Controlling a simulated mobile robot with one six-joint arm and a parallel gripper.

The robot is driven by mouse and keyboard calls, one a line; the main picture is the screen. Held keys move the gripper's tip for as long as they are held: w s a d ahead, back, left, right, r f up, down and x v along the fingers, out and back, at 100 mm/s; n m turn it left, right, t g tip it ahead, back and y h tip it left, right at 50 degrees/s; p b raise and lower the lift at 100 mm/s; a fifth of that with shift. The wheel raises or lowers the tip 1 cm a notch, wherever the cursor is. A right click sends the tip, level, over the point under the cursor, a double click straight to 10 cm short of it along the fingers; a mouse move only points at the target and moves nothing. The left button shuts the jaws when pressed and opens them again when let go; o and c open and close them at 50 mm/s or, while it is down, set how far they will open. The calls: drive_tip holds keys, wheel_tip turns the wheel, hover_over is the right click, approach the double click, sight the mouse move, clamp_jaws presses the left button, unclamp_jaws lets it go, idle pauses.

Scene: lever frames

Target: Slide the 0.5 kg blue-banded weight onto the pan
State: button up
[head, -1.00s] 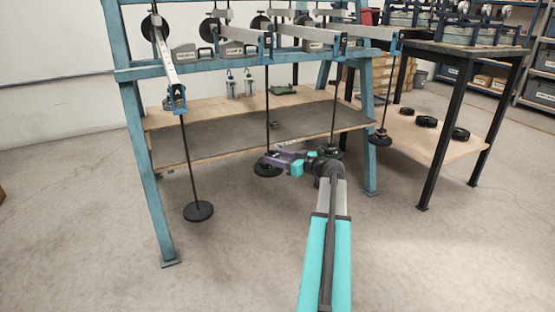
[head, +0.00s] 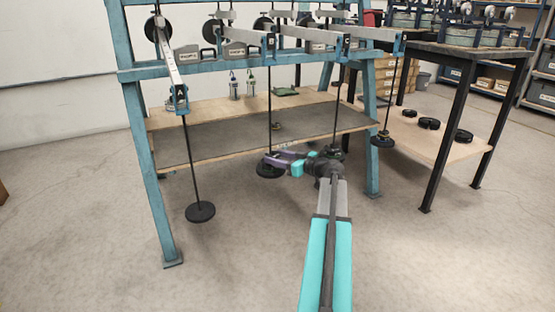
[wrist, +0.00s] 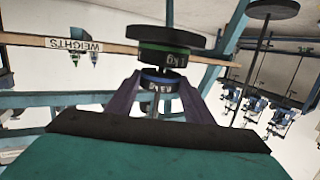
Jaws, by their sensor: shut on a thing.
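In the wrist view, which is upside down, my gripper (wrist: 160,105) is shut on the blue-banded weight (wrist: 158,82). The weight is a dark disc with a blue edge, between the purple fingers. Just beyond it, lower in the room, a green-banded weight (wrist: 163,56) rests on the round black pan (wrist: 165,37). The blue-banded weight is close over the green one. I cannot tell if they touch or if the rod is in its slot. In the head view my gripper (head: 276,160) is at the pan (head: 270,171) on the middle rod; the held weight is hard to make out.
Other hanging pans stand left (head: 200,212) and right (head: 382,140). The blue frame (head: 148,170) surrounds the rods. A shelf (head: 215,140) lies behind my gripper. Several black weights lie on the right bench's lower shelf (head: 455,150). The floor in front is clear.

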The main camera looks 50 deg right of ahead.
drive_tip(key=shift+w+b, duration=0.3)
drive_tip(key=shift+w, duration=0.35)
idle(0.7)
drive_tip(key=shift+f+b, duration=0.4)
drive_tip(key=shift+b, duration=0.15)
idle(0.8)
drive_tip(key=o, duration=1.1)
drive_tip(key=shift+o, duration=1)
drive_tip(key=shift+s, duration=0.2)
drive_tip(key=s+r+b, duration=0.1)
drive_tip(key=s, duration=0.5)
drive_tip(key=shift+s+d+b, duration=0.15)
drive_tip(key=shift+s+b, duration=0.15)
